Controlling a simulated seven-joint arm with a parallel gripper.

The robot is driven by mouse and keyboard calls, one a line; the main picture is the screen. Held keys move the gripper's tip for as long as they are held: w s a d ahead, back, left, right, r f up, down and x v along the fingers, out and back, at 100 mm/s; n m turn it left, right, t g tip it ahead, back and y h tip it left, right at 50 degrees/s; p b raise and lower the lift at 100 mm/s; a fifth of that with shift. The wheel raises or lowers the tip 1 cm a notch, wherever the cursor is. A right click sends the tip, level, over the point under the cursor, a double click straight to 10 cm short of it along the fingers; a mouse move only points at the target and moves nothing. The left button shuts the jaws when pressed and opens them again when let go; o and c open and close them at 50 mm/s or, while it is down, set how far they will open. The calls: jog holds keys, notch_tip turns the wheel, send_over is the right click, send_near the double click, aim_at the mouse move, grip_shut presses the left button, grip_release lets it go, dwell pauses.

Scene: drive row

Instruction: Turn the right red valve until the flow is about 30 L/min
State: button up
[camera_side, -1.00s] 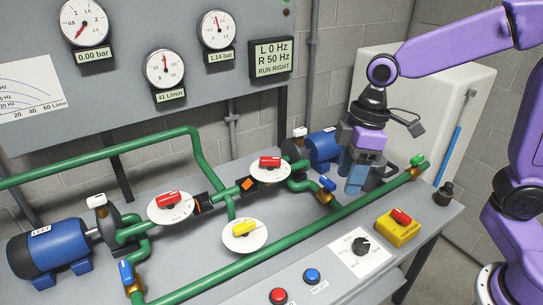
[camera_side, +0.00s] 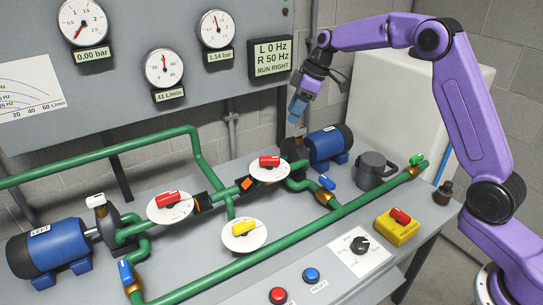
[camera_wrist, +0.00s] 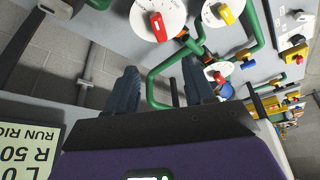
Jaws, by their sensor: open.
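The right red valve (camera_side: 269,161) has a red handle on a white round dial, on the green pipework in the middle of the bench. My gripper (camera_side: 296,112) is in the air above and behind this valve, pointing down, open and empty. In the wrist view my gripper's two dark fingers (camera_wrist: 160,88) stand apart with nothing between them. A red handle on a white dial (camera_wrist: 157,27) shows beyond them; I cannot tell which red valve it is. The flow gauge (camera_side: 164,68) has a display (camera_side: 169,95) reading 41 L/min.
The left red valve (camera_side: 168,201) and a yellow valve (camera_side: 243,228) stand nearby. Blue motors (camera_side: 47,248) flank the pipes, the right one (camera_side: 328,145) below my gripper. A grey pot (camera_side: 374,170) stands at right. The wall display (camera_side: 272,58) reads R 50 Hz, RUN RIGHT.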

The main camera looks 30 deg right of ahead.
aim_at(270, 158)
jog(key=x, duration=1.7)
jog(key=shift+w+f, duration=0.1)
jog(key=shift+f, duration=0.1)
